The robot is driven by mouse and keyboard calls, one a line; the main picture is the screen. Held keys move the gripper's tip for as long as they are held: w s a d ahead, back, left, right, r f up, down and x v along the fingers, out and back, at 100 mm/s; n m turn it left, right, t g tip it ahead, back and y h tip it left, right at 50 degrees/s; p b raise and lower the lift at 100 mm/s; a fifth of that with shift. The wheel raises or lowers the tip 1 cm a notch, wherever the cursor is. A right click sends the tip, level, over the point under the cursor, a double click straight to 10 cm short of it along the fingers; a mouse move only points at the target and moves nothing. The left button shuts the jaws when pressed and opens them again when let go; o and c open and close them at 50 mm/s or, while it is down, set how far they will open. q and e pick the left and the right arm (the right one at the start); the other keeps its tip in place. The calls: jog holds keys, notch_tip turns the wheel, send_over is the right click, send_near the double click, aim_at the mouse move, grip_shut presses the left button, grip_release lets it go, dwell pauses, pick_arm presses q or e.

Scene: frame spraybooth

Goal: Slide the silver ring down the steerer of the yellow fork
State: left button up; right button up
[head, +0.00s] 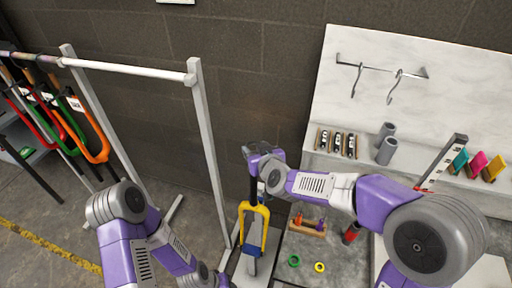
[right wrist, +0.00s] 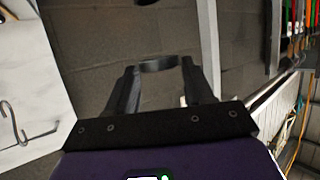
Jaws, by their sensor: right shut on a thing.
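The yellow fork (head: 243,225) stands upright at the lower middle of the head view, legs down, with its dark steerer (head: 253,190) pointing up. My right gripper (head: 252,153) is at the top of the steerer and hides its upper end. In the right wrist view the right gripper (right wrist: 158,72) is shut on a thin ring (right wrist: 158,66), which looks dark grey there. I take it to be the silver ring. Whether it is around the steerer or above it, I cannot tell. My left arm shows at lower left, but its gripper is not in view.
A rack with a white bar (head: 130,69) holds red, green and orange forks (head: 95,140) at left. A white board with hooks (head: 375,75) stands at right above grey cylinders (head: 386,150). Green (head: 294,261) and yellow (head: 320,267) rings lie on the bench right of the fork.

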jog(key=shift+d, duration=0.1)
jog(key=b, duration=0.5)
send_over(255, 192)
jog(key=s, duration=0.1)
jog(key=shift+s+d+f, duration=0.1)
jog(key=shift+d+f, duration=0.05)
jog(key=shift+f, duration=1.15)
jog(key=shift+s+d+f, duration=0.1)
jog(key=shift+f, duration=1.2)
jog(key=shift+f+b, duration=2.35)
jog(key=shift+f, duration=0.6)
jog(key=shift+f+b, duration=2.6)
jog(key=shift+f, duration=0.35)
jog(key=shift+f, duration=0.15)
jog(key=shift+f+b, duration=2.65)
jog(key=shift+f, duration=0.25)
